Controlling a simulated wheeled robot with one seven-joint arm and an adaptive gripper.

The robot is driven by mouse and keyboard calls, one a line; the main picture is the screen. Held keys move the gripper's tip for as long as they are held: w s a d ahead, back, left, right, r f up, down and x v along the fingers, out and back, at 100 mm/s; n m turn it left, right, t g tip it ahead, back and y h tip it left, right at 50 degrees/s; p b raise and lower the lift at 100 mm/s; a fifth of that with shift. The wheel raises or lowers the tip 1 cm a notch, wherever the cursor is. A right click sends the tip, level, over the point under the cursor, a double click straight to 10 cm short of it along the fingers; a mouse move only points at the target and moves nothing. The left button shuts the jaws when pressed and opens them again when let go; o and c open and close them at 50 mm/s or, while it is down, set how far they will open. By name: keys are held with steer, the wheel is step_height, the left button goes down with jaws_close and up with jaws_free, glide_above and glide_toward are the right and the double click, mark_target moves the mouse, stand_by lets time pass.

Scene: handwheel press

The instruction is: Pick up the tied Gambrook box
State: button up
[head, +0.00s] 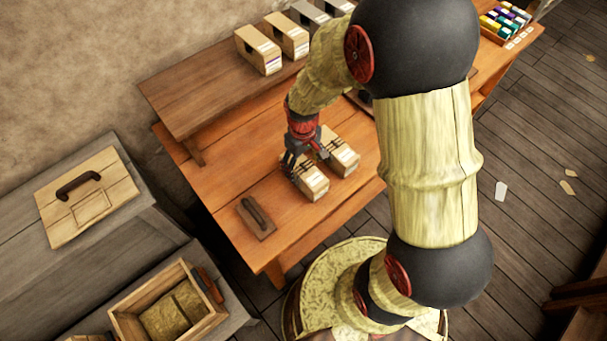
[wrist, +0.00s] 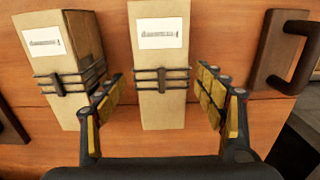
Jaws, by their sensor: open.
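Two tan boxes tied with dark cord stand side by side on the orange wooden bench (head: 210,180). Each has a white label too small to read, so I cannot tell which is the Gambrook box. My gripper (head: 306,168) is open at the nearer left box (head: 314,186). In the wrist view, that box (wrist: 162,107) lies between the two spread fingers of my gripper (wrist: 162,84), with a small gap on each side. The other tied box (head: 345,160) is just right of it, and shows left of the fingers in the wrist view (wrist: 62,42).
A dark-handled wooden block (head: 257,218) lies on the bench left of the boxes; its handle shows at right in the wrist view (wrist: 285,55). More boxes (head: 258,50) stand on the raised back shelf. A handled lid (head: 88,195) and an open crate (head: 122,322) are at left.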

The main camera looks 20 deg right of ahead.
steer(key=f, duration=0.2)
steer(key=f+b, duration=0.1)
steer(key=f, duration=0.2)
steer(key=shift+s+f+b, duration=0.25)
steer(key=shift+f+b, duration=0.05)
steer(key=shift+b, duration=0.05)
steer(key=c, duration=0.3)
steer(key=c, duration=1)
steer(key=shift+r, duration=0.1)
